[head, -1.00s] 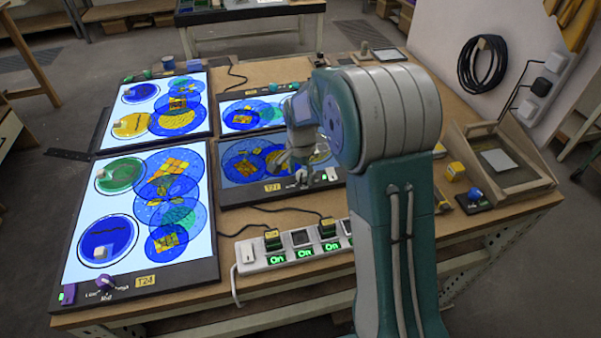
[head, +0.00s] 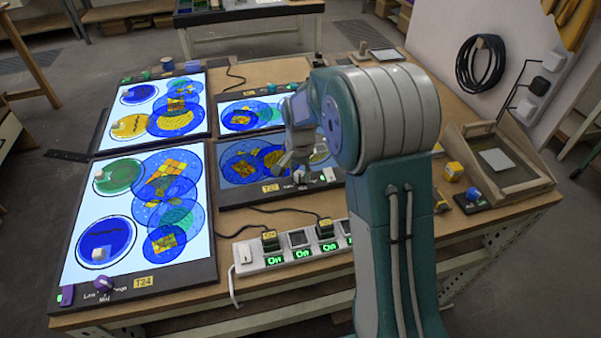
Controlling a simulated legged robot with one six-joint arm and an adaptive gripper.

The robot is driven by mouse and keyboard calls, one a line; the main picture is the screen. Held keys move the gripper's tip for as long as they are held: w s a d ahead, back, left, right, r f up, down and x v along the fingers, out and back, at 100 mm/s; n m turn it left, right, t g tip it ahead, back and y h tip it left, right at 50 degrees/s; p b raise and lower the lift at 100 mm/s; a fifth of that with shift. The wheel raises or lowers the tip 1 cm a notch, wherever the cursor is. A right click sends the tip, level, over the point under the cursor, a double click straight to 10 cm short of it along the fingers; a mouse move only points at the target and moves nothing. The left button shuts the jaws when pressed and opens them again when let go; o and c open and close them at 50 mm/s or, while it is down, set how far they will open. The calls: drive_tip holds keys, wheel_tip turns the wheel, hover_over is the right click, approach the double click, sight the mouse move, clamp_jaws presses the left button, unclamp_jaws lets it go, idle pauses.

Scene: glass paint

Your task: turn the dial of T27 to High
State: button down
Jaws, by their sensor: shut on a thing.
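The T27 light panel lies on the table at the middle, with its yellow T27 label (head: 270,188) on the front edge. Its lit face (head: 232,176) is dimmer than the neighbouring panels and carries blue and yellow round glass pieces. The dial of T27 (head: 299,179) is on the front edge, right of the label, partly covered by my gripper. My gripper (head: 298,171) points down at the dial and is shut on it. The dial's pointer and its setting are too small to read.
A power strip (head: 247,269) with several green "On" displays and cables lies in front of T27. A wooden tray (head: 535,178) stands at the right.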

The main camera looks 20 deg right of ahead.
drive_tip(key=n, duration=0.7)
drive_tip(key=shift+s+a+f, duration=0.1)
drive_tip(key=shift+f, duration=0.1)
drive_tip(key=n, duration=0.3)
drive_tip(key=shift+n, duration=0.4)
drive_tip(key=shift+s+n, duration=0.1)
drive_tip(key=shift+n, duration=1.8)
drive_tip(key=shift+c, duration=1.7)
unclamp_jaws()
drive_tip(key=shift+r, duration=0.25)
